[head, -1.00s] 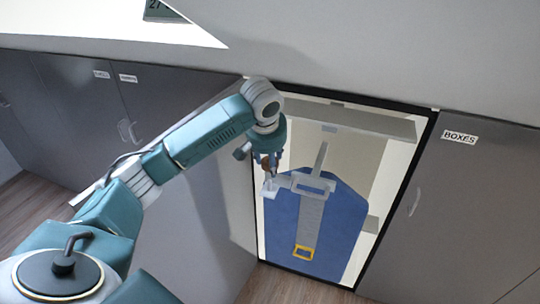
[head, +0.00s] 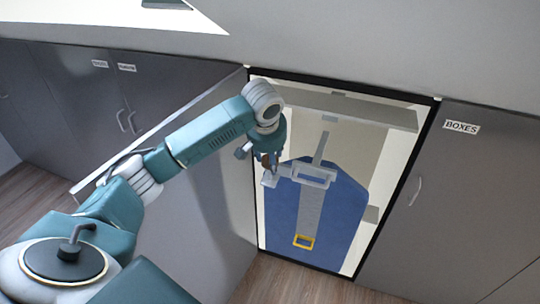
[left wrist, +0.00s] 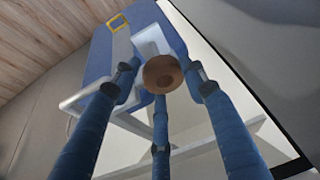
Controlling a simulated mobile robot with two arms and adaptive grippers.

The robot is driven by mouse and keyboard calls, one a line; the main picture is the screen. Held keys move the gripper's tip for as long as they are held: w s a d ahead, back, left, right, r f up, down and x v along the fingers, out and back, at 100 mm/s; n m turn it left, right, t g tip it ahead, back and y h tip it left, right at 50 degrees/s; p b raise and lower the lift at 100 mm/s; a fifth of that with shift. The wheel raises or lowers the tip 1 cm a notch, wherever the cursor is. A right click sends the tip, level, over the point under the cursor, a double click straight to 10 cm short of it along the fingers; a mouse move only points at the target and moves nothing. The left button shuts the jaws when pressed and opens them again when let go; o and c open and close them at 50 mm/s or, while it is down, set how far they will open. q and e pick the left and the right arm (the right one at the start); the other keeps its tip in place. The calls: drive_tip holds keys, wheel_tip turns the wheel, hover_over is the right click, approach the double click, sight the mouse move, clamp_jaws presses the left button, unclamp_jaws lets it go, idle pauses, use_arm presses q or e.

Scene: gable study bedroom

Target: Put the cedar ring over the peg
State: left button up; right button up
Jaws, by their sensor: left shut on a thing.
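In the head view my left gripper (head: 268,163) is at the upper left of the open closet, with a little of the brown ring (head: 265,159) showing. A pale block (head: 270,180) is just below it, and a pale surface (left wrist: 152,40) is behind the ring in the left wrist view. I cannot make out the peg, or whether the ring touches anything. My right gripper is out of view.
A blue ironing board (head: 345,210) with a grey hanger and yellow-ended strap stands in the closet. A shelf (head: 350,112) crosses above. The open grey door (head: 215,195) is at the left, the BOXES cupboard (head: 465,190) at the right.

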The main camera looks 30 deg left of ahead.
sight(270, 177)
use_arm(q)
drive_tip(key=shift+f, duration=0.75)
drive_tip(key=shift+f+b, duration=0.3)
drive_tip(key=shift+f, duration=1.45)
drive_tip(key=shift+s+f, duration=0.15)
drive_tip(key=shift+s+d+f, duration=0.1)
drive_tip(key=shift+s+f, duration=0.05)
drive_tip(key=shift+f, duration=0.1)
drive_tip(key=o, duration=1.2)
drive_tip(key=shift+s, duration=0.15)
drive_tip(key=shift+w, duration=0.25)
drive_tip(key=shift+w+r, duration=0.15)
drive_tip(key=shift+w, duration=0.05)
